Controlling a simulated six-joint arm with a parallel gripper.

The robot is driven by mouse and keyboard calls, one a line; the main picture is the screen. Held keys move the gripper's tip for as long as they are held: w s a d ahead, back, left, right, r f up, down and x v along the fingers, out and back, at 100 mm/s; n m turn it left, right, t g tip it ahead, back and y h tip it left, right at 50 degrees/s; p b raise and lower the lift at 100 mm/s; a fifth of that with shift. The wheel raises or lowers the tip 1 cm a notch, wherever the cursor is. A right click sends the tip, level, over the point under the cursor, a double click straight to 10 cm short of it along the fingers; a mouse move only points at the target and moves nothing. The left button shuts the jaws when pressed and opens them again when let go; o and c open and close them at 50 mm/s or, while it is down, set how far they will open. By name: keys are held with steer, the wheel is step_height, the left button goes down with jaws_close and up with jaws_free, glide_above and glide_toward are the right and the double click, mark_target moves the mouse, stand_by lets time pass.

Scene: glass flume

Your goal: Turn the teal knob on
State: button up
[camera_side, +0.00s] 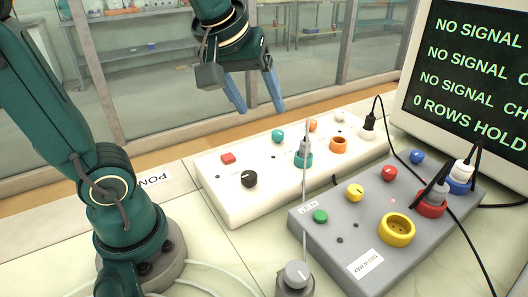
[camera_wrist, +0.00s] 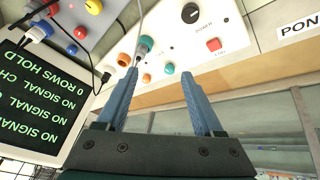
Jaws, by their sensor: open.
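The teal knob (camera_side: 278,136) is on the white panel (camera_side: 215,182), towards its back edge. In the wrist view the teal knob (camera_wrist: 170,68) appears between my fingertips, beyond them. My gripper (camera_side: 260,108) hangs above and behind the panel with its two blue fingers apart and empty, not touching the knob. Its fingers also show in the wrist view (camera_wrist: 159,76). I cannot read which way the knob points.
Near the knob are a teal socket (camera_side: 304,161) with a grey plug and cable, an orange knob (camera_side: 313,125), a black knob (camera_side: 249,179) and a red button (camera_side: 228,158). A grey panel (camera_side: 345,222) with plugs is in front. A monitor (camera_side: 470,65) stands right.

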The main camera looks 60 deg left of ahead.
steer(key=w+a+f+n+g+y, duration=0.1)
steer(key=w+a+n, duration=0.3)
steer(key=w, duration=0.3)
steer(key=n+g+y, duration=0.1)
steer(key=n+g, duration=0.1)
glide_toward(279, 133)
steer(key=w, duration=0.1)
steer(key=shift+g, duration=0.6)
steer(key=x, duration=0.8)
steer(key=shift+a+f, duration=0.2)
jaws_close()
